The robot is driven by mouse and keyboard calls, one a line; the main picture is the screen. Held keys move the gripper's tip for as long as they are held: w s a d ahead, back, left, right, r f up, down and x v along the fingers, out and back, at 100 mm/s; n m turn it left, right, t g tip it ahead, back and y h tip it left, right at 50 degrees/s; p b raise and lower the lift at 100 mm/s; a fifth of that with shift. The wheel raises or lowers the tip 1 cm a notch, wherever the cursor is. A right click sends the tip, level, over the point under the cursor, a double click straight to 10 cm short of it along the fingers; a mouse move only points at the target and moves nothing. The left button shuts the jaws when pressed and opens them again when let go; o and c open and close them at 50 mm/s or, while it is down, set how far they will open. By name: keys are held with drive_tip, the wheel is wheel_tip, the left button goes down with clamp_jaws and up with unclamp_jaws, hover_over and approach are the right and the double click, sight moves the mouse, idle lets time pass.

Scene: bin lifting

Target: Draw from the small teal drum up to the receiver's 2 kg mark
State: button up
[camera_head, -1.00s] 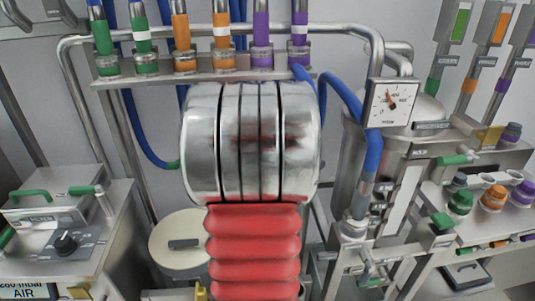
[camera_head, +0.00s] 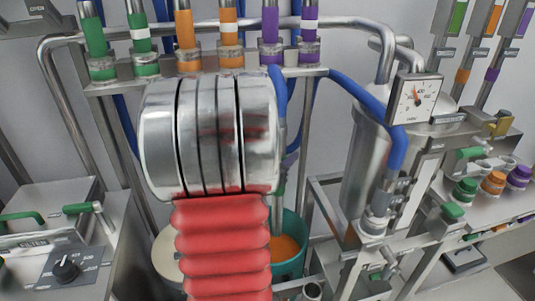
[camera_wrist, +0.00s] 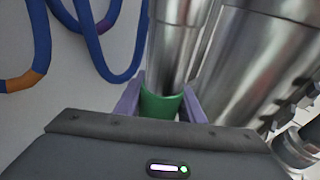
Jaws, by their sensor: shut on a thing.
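The teal drum (camera_head: 292,258) stands behind my arm in the head view, partly hidden. Orange material shows inside it. In the wrist view my gripper (camera_wrist: 160,98) is shut on a green grip (camera_wrist: 160,106), with one purple finger on each side. A steel tube (camera_wrist: 173,45) shows just beyond the grip. My arm hides the gripper in the head view. I cannot tell where the tube's end is.
A rack rail (camera_head: 205,75) with green, orange and purple collared fittings runs across the back. A blue hose (camera_head: 350,90) loops to the receiver side. A control box (camera_head: 70,265) with a black knob stands at left. A cream round lid (camera_head: 165,255) lies beside the drum.

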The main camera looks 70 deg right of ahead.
drive_tip(key=shift+w, duration=0.2)
drive_tip(key=shift+w+f, duration=0.1)
wheel_tip(320, 180, down, 10)
idle(1.2)
idle(1.1)
wheel_tip(320, 180, down, 28)
idle(3.7)
